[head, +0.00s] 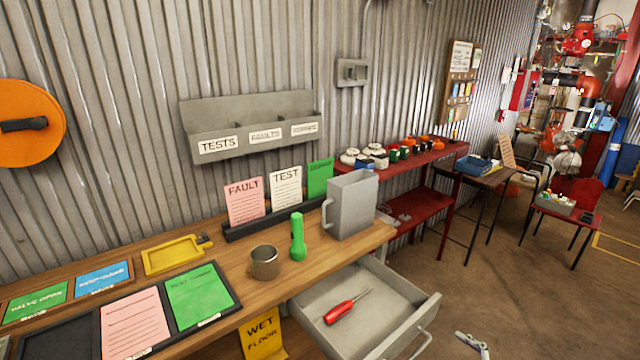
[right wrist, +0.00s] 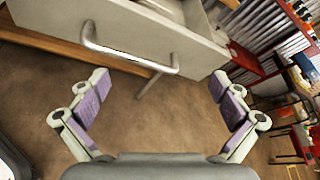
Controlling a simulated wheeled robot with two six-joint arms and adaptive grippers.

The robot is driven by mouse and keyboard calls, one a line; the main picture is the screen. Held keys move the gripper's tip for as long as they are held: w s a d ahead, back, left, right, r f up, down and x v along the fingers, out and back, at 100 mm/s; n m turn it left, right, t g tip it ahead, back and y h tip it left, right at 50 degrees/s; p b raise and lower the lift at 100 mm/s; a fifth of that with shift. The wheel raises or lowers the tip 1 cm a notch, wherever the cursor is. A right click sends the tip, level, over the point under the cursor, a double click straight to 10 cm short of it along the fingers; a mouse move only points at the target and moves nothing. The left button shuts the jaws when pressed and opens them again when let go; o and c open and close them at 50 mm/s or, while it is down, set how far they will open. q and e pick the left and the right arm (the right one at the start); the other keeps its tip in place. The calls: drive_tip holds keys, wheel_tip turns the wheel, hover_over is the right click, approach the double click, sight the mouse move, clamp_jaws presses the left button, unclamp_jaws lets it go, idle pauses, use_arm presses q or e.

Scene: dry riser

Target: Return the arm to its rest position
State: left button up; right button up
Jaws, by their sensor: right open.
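My right gripper (right wrist: 160,84) is open and empty, with its purple pads wide apart. In the right wrist view the open drawer's metal handle (right wrist: 130,58) lies ahead of the fingers, apart from them. In the head view only a finger part of this gripper (head: 472,343) shows at the bottom edge, to the right of the drawer (head: 395,290). The drawer is pulled out from the workbench and holds a red screwdriver (head: 347,307). My left gripper is not in view.
The wooden workbench (head: 225,265) carries a mug (head: 265,262), a green torch (head: 298,238), a grey jug (head: 352,205) and cards. A yellow wet floor sign (head: 262,338) stands below. A red shelf table (head: 415,205) is beyond. The floor (head: 520,290) at right is clear.

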drive_tip(key=s+d+f+n+g+h+p, duration=0.15)
drive_tip(key=d+f+n+h, duration=0.35)
drive_tip(key=d+f, duration=0.7)
drive_tip(key=s+d+f+n+g+h+p, duration=0.15)
drive_tip(key=s+d+f+n, duration=0.3)
drive_tip(key=s+f, duration=0.5)
drive_tip(key=s+a+f+n+g+h, duration=0.1)
drive_tip(key=s+a+f+n+g, duration=0.2)
drive_tip(key=s+f+n, duration=0.65)
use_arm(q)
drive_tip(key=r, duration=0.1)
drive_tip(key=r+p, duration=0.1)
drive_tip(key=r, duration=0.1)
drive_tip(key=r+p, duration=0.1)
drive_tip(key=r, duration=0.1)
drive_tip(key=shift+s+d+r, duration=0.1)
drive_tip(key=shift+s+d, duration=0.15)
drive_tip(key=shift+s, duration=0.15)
use_arm(e)
drive_tip(key=s+a+f+n+g, duration=0.2)
drive_tip(key=s+a+f+n, duration=0.1)
drive_tip(key=s+a+f, duration=0.3)
drive_tip(key=s+a+f+n+g, duration=0.3)
drive_tip(key=s+a+f, duration=0.3)
drive_tip(key=s, duration=0.5)
drive_tip(key=shift+a, duration=0.6)
